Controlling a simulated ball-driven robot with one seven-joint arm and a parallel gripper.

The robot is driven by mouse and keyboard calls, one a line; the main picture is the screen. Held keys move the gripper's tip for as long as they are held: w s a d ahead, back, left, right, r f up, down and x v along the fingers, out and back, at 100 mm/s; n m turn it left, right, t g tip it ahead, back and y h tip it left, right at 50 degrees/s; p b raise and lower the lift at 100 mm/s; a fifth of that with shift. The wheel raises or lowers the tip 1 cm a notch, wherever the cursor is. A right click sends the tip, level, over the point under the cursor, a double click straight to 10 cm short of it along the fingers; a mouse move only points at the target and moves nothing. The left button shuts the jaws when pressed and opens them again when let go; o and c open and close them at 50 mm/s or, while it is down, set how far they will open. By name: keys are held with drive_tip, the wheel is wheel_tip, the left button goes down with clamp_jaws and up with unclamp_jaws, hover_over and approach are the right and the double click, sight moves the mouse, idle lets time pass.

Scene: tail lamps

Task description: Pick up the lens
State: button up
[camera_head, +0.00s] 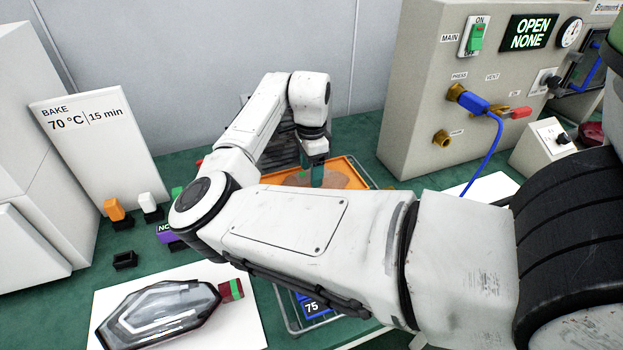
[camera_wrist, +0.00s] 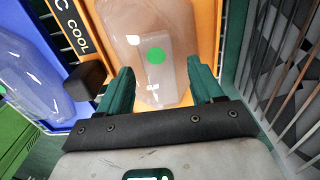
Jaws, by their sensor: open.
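A clear lens (camera_wrist: 150,45) with a green dot lies in an orange tray (camera_wrist: 207,20) in the wrist view. My gripper (camera_wrist: 160,80) is open, with one green finger on each side of the lens's near end. I cannot tell whether the fingers touch it. In the head view my gripper (camera_head: 317,172) points down over the orange tray (camera_head: 352,168), and my arm hides much of the area. A second clear lens (camera_wrist: 25,75) lies in a blue tray (camera_wrist: 62,68) at the left of the wrist view.
A dark block (camera_wrist: 85,80) stands beside the left finger. A ribbed metal rack (camera_wrist: 285,80) is close on the right. In the head view, a lamp-shaped part (camera_head: 155,310) lies on a white mat (camera_head: 235,325), and a beige machine (camera_head: 415,90) stands at the back right.

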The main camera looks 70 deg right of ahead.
drive_tip(key=shift+f, duration=0.2)
drive_tip(key=c, duration=1.2)
